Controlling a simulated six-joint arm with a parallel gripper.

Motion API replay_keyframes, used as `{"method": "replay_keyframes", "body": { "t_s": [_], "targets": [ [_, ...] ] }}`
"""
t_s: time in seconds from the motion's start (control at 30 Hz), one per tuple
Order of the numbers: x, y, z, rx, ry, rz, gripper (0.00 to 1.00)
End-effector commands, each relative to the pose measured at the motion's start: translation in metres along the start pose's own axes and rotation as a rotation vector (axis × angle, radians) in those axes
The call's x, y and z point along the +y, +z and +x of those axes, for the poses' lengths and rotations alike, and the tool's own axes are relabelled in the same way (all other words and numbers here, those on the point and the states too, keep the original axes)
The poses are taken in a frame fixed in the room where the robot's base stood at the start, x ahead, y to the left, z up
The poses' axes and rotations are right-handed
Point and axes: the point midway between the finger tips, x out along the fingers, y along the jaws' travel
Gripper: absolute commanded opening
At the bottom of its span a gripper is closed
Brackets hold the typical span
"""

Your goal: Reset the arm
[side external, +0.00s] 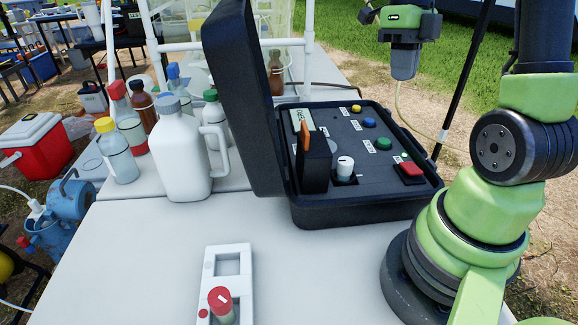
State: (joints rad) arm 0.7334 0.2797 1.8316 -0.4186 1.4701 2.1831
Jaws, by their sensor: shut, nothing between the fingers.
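My arm stands at the right edge and rises out of the top of the picture. My gripper is not in view, so its fingers cannot be seen.
An open black case (370,211) with knobs and buttons stands left of my arm, its lid upright. A white jug (180,155) and several bottles stand further left. A white holder (232,262) with a red-capped vial (221,303) lies in front. The white table (130,265) is clear around it.

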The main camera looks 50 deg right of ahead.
Motion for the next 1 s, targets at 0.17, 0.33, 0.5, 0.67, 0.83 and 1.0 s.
{"method": "replay_keyframes", "body": {
  "t_s": [0.17, 0.33, 0.5, 0.67, 0.83, 1.0],
  "targets": [
    [0.067, -0.008, -0.025, -0.175, -0.146, -0.812, 0.0],
    [0.12, -0.029, -0.036, -0.298, -0.363, -1.569, 0.0],
    [0.159, -0.058, -0.037, -0.372, -0.665, -2.242, 0.0],
    [0.178, -0.078, -0.033, -0.385, -0.938, -2.649, 0.0],
    [0.184, -0.086, -0.031, -0.374, -1.089, -2.818, 0.0],
    [0.185, -0.087, -0.031, -0.37, -1.101, -2.835, 0.0]
  ]
}}
